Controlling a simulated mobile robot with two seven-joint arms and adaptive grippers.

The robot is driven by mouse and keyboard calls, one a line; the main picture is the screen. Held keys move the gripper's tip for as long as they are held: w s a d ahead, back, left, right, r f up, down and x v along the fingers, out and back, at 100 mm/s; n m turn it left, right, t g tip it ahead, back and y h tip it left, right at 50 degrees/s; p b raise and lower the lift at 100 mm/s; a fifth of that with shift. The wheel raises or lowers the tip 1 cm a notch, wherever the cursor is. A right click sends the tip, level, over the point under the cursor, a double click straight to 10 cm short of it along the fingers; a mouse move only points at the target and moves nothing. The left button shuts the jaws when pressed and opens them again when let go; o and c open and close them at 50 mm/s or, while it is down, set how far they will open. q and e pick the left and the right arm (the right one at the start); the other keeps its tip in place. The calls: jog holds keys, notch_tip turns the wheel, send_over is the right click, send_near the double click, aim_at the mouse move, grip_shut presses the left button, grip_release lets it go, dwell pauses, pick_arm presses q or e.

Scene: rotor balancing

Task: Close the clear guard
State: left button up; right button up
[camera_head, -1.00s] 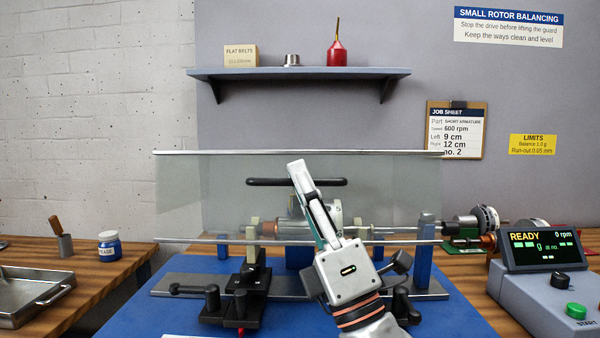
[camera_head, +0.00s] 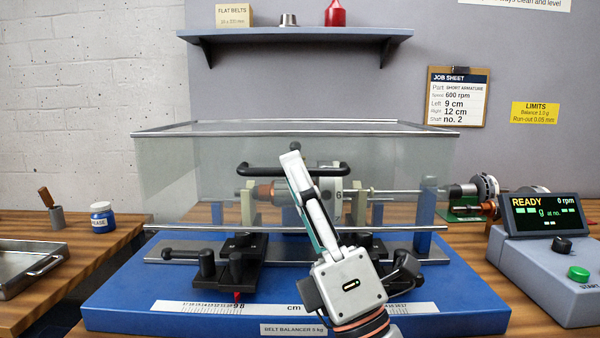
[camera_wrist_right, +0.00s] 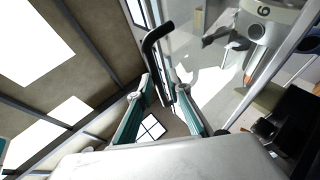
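The clear guard (camera_head: 190,180) is a see-through box with metal edge rails, standing over the rotor (camera_head: 325,190) on the blue balancer (camera_head: 130,305). Its top face shows, and its lower front rail lies just above the black supports; I cannot tell whether it is fully seated. A black bar handle (camera_head: 262,168) crosses its front and also shows in the wrist view (camera_wrist_right: 152,42). My right gripper (camera_head: 291,160) is at the middle of this handle, with its fingers (camera_wrist_right: 162,82) on either side, seemingly shut on it. It hides part of the rotor. My left gripper is out of view.
A control box (camera_head: 545,270) with a READY, 0 rpm display stands at the right. A metal tray (camera_head: 30,262) and a blue jar (camera_head: 102,216) are on the left bench. Black clamps (camera_head: 235,268) stand on the balancer below the guard.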

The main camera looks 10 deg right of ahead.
jog(key=shift+d+r, duration=0.1)
jog(key=shift+d, duration=0.05)
jog(key=v, duration=1.2)
dwell(0.3)
jog(key=shift+s, duration=0.1)
dwell(0.3)
